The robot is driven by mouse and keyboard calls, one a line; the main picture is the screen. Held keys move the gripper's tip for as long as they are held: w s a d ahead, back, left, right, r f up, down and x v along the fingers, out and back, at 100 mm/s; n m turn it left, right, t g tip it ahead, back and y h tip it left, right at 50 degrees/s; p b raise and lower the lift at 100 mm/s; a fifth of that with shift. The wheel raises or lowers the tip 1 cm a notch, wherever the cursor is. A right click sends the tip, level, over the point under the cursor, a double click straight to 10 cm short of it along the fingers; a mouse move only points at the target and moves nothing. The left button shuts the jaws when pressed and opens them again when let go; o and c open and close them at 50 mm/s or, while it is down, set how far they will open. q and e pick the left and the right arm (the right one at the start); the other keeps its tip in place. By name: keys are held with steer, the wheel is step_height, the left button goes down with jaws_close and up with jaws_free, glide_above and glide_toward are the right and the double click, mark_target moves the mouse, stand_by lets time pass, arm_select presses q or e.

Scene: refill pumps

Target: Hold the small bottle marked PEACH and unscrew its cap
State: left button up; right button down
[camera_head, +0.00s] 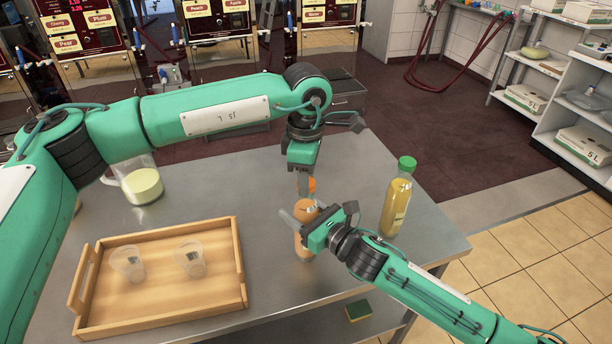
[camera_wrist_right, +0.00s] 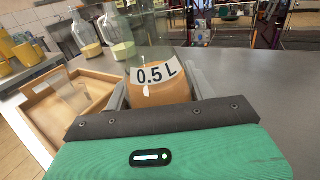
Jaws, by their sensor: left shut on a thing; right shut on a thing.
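A small bottle (camera_head: 304,245) with peach-coloured contents stands upright near the middle of the steel table. In the right wrist view the bottle (camera_wrist_right: 158,94) sits between the fingers with a "0.5 L" label facing the camera. The word PEACH cannot be read in either view.
A taller bottle with a green cap (camera_head: 397,200) stands close to the right. A wooden tray (camera_head: 160,321) with two clear cups is at the front left. A jug (camera_head: 142,184) stands behind it, partly under my left arm. A sponge (camera_head: 358,310) lies lower, at the front.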

arm_select(q)
steer(key=n, duration=1.2)
steer(key=shift+n, duration=0.3)
steer(key=n, duration=0.7)
steer(key=shift+r+n, duration=0.1)
steer(key=shift+n, duration=0.3)
steer(key=n, duration=0.7)
steer(key=shift+n, duration=0.4)
steer(key=n, duration=0.4)
